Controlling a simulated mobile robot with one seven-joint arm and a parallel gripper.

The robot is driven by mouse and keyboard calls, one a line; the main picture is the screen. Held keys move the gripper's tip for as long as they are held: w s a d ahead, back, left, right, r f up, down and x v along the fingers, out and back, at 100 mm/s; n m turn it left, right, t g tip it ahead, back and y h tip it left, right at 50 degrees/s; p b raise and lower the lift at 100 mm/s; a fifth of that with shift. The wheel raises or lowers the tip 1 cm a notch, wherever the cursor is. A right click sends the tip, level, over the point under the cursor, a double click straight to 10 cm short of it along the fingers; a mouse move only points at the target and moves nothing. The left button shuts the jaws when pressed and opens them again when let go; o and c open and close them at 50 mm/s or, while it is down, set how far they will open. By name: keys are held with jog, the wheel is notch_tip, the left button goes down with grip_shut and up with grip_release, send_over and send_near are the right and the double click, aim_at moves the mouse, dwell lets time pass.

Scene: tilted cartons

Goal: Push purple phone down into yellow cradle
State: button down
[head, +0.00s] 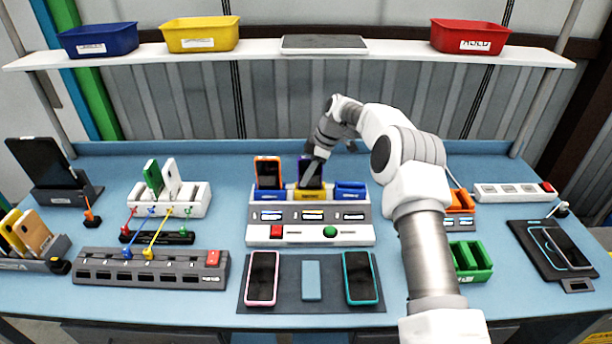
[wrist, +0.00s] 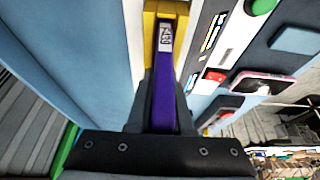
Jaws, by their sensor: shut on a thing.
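The purple phone (head: 304,170) stands upright at the yellow cradle (head: 309,194), the middle one of three on the white and grey station. In the wrist view the purple phone (wrist: 165,85) shows edge-on, its labelled end between the yellow walls of the cradle (wrist: 150,35). My gripper (head: 316,165) is above the cradle, shut on the phone. In the wrist view my gripper's dark fingers (wrist: 165,78) lie on both sides of it. How deep the phone sits in the cradle cannot be told.
An orange phone (head: 267,173) stands in the blue cradle to the left, close to my gripper. The right blue cradle (head: 350,190) is empty. In front are a red button (head: 276,232), a green button (head: 330,232) and a dark mat (head: 286,298) with two phones.

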aim_at(305, 157)
jog(key=shift+f, duration=0.15)
jog(key=shift+c, duration=1.7)
grip_release()
jog(key=shift+r+p, duration=1.85)
jog(key=shift+r, duration=1.75)
jog(key=shift+r, duration=0.1)
